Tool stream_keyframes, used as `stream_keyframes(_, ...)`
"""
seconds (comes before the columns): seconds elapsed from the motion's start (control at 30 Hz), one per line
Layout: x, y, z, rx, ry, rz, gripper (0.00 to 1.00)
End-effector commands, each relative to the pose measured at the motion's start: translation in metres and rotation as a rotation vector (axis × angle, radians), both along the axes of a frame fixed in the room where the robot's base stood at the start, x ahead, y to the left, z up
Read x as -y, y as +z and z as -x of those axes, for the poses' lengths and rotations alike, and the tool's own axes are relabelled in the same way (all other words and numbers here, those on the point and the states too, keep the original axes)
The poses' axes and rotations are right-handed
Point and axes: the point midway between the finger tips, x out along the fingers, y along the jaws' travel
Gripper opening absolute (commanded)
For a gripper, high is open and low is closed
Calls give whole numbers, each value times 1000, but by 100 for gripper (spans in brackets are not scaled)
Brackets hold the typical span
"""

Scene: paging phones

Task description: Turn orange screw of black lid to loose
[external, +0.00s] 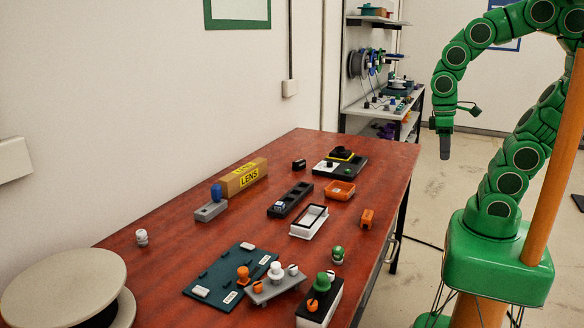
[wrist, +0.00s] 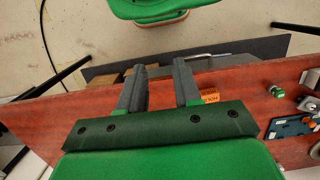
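A block with a black lid (external: 329,292) on a white body stands at the table's near edge in the external view. An orange screw (external: 312,305) sits on the lid's front part, beside a green knob (external: 323,281). Its turn position is too small to tell. My gripper (external: 445,152) hangs pointing down beyond the table's right edge, far from the lid. In the wrist view my gripper (wrist: 160,84) is open and empty, with a clear gap between its two dark fingers. The lid cannot be made out clearly in the wrist view.
A grey stand with white and orange knobs (external: 277,290) is left of the lid. A teal board (external: 222,275), green-topped jar (external: 338,254), orange block (external: 367,218), white frame (external: 309,221) and orange tray (external: 340,190) are on the red table (external: 190,240).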

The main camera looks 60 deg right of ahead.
Motion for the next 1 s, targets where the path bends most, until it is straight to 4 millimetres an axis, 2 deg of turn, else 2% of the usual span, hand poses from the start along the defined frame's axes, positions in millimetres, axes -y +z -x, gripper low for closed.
stream_keyframes(0.17, -29, 18, -47, 72, -14, -54, 33)
stream_keyframes(0.4, -101, 60, -137, 211, -51, -190, 33)
stream_keyframes(0.57, -156, 90, -187, 282, -75, -285, 33)
stream_keyframes(0.73, -187, 89, -214, 265, -120, -270, 33)
stream_keyframes(1.0, -238, 74, -246, 228, -181, -208, 33)
